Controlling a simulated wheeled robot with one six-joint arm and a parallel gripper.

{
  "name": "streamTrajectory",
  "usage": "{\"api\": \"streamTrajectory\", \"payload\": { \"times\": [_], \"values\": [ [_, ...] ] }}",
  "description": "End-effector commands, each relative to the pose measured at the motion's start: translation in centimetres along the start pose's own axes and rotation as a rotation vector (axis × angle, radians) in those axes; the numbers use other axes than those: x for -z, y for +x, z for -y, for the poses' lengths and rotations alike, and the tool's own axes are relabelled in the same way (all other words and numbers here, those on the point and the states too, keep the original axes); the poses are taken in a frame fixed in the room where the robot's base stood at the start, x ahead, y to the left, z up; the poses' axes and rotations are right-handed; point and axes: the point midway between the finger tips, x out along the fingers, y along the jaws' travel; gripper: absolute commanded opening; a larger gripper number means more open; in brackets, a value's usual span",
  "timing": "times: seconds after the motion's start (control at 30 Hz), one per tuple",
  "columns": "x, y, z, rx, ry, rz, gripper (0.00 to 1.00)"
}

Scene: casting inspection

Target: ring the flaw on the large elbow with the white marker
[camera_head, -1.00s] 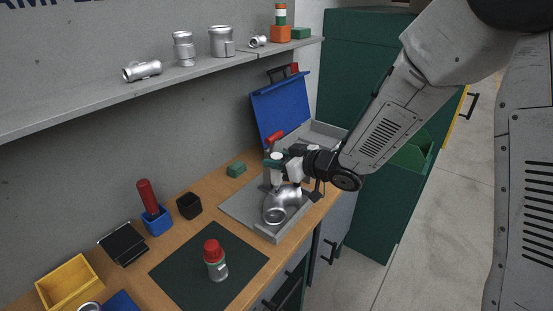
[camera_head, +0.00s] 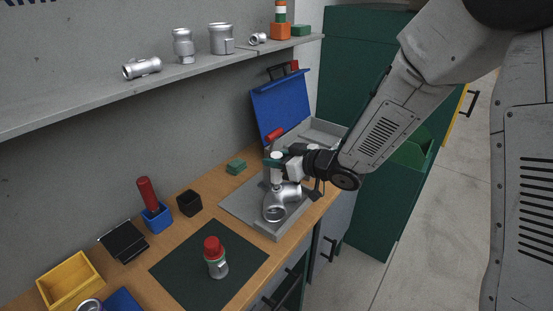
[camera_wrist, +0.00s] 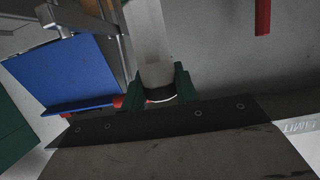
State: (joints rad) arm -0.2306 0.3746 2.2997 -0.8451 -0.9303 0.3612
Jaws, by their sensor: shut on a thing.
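The large elbow (camera_head: 275,212) is a shiny silver pipe fitting lying in a grey tray (camera_head: 242,217) on the bench. My gripper (camera_head: 275,163), with green fingers, is directly above its rear part. It is shut on the white marker (camera_head: 276,176), which stands roughly upright over the elbow. In the wrist view the marker (camera_wrist: 150,40) is a thick pale cylinder between the green fingertips (camera_wrist: 157,88). Whether its tip touches the elbow cannot be told. No flaw or ring is discernible on the elbow.
A red handle (camera_head: 275,135) rises just behind my gripper, before a blue panel (camera_head: 281,106). A blue cup (camera_head: 157,219) and black cup (camera_head: 189,203) are left. Castings line the shelf (camera_head: 90,108) above.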

Motion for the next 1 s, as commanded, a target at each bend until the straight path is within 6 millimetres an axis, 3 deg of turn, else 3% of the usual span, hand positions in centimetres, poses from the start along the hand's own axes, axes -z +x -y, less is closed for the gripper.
{"api": "streamTrajectory", "payload": {
  "times": [0.43,1.0],
  "values": [
    [0.0,0.0,0.0,0.000,0.000,0.003,0.00],
    [4.3,-1.4,0.0,0.000,-0.002,0.000,0.00]
  ]
}}
